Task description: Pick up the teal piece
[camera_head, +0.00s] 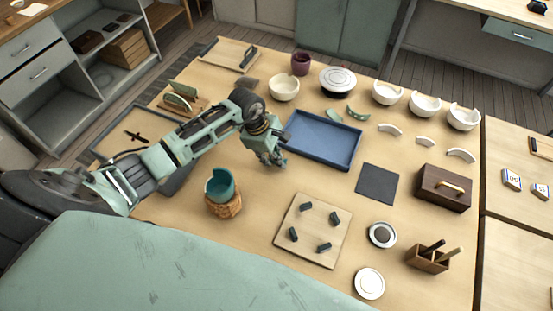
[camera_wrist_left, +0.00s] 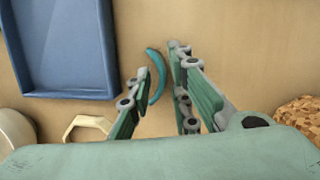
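The teal piece (camera_wrist_left: 157,76) is a thin curved shard on the wooden table, seen in the left wrist view between my left gripper's fingers (camera_wrist_left: 160,65). It is close to the left finger in that view, with a gap to the right finger; I cannot tell whether it touches the left one. In the head view my left gripper (camera_head: 274,161) is low over the table, in front of the blue tray, and the shard cannot be made out clearly there. A teal cup with a broken rim (camera_head: 221,184) sits in a woven ring (camera_head: 225,206). My right gripper is out of view.
The blue tray (camera_head: 323,139) is just beyond the gripper. A pegged wooden board (camera_head: 312,245), dark mat (camera_head: 377,184) and brown box (camera_head: 443,190) stand to the right.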

